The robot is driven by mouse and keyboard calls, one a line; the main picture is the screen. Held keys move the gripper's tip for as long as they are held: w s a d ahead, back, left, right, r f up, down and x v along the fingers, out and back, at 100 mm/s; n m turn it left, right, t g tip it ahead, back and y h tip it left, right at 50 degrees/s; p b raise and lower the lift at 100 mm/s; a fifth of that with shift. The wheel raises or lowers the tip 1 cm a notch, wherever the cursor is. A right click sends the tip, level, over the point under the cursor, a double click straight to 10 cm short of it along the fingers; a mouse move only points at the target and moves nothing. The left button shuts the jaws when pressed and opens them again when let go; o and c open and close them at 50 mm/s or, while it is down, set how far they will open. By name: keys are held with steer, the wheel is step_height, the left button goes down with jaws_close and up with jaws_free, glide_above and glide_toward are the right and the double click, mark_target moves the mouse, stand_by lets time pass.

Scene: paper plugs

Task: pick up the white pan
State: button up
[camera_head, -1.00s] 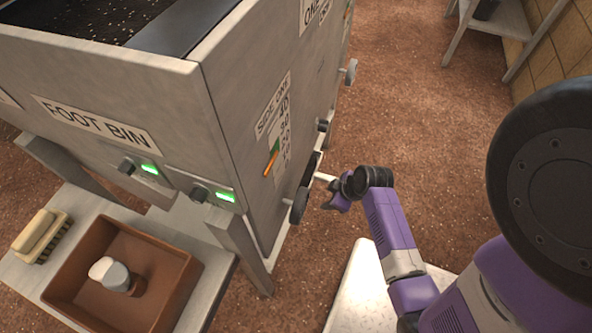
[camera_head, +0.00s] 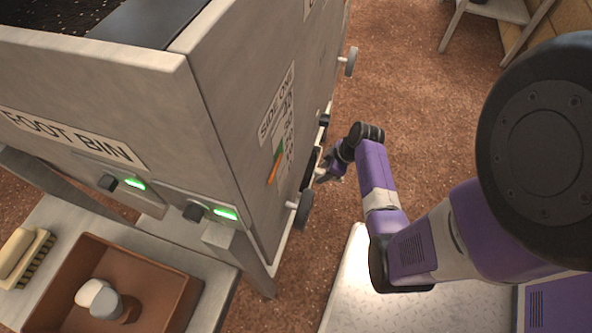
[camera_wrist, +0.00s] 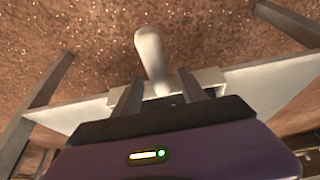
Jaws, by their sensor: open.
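In the wrist view a pale, rounded handle-like piece (camera_wrist: 150,55) sticks up from a pale flat edge.
A round grey knob (camera_head: 302,208) juts out just below my gripper. A brown box (camera_head: 165,270) holding a pale rounded object (camera_head: 98,297) and a brush (camera_head: 22,255) sit on a table at lower left. Open brown floor (camera_head: 410,90) lies right of the bin.

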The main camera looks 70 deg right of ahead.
steer(key=shift+w+f, duration=0.1)
steer(key=shift+f, duration=0.2)
steer(key=shift+c, duration=0.4)
jaws_close()
